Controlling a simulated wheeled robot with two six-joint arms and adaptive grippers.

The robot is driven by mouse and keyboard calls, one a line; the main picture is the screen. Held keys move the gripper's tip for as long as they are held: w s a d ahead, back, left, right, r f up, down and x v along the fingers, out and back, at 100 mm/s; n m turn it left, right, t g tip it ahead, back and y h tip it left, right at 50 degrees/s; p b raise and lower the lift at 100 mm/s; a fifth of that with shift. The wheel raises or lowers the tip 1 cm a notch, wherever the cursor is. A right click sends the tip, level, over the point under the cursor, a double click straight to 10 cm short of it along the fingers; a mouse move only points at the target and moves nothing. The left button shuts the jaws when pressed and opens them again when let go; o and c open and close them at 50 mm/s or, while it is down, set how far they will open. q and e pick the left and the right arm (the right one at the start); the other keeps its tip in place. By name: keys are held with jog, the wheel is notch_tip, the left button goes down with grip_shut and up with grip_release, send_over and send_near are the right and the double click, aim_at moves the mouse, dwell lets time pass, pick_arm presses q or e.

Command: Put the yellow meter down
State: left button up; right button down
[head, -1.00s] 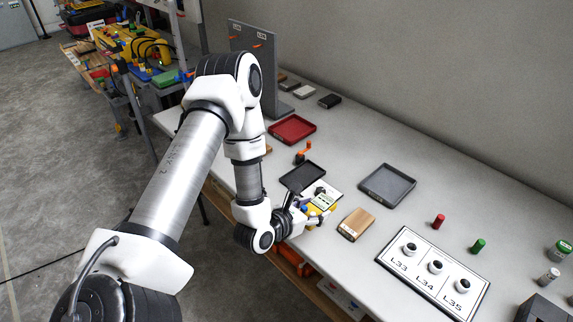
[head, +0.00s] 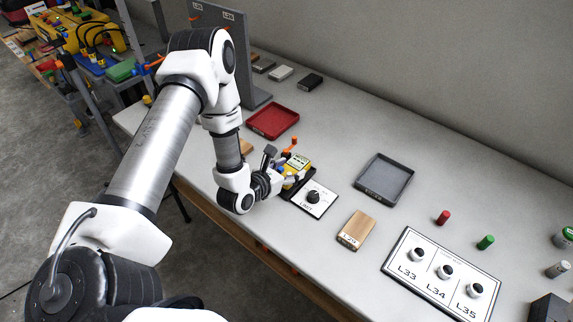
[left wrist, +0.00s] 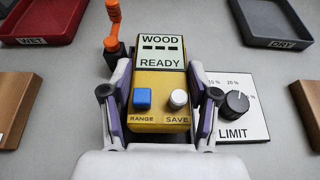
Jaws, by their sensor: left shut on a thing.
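My left gripper (head: 287,182) is shut on the yellow meter (head: 299,163). The left wrist view shows the gripper (left wrist: 162,101) with one finger on each side of the meter (left wrist: 150,82). The meter has a blue RANGE button, a white SAVE button and a screen reading WOOD, dashes, READY. In the head view it is over the dark pad (head: 290,196) behind the LIMIT dial plate (head: 322,201), hiding most of the pad. I cannot tell whether the meter touches it. My right gripper is not in view.
An orange-handled lever (head: 290,146) stands close behind the meter. A red WET tray (head: 273,121), a grey DRY tray (head: 384,179) and a wood block (head: 356,230) lie around. The L33–L35 panel (head: 441,276) is at front right. Bare table lies between the trays.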

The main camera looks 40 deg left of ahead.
pick_arm(q)
notch_tip(320, 180, down, 2)
jog(key=shift+w+a, duration=0.1)
jog(key=shift+a, duration=0.15)
jog(key=shift+r, duration=0.15)
jog(key=shift+d, duration=0.2)
jog(key=o, duration=1.5)
jog(key=shift+a, duration=0.1)
jog(key=shift+r, duration=0.2)
jog(key=v, duration=1.2)
jog(key=shift+b, duration=0.3)
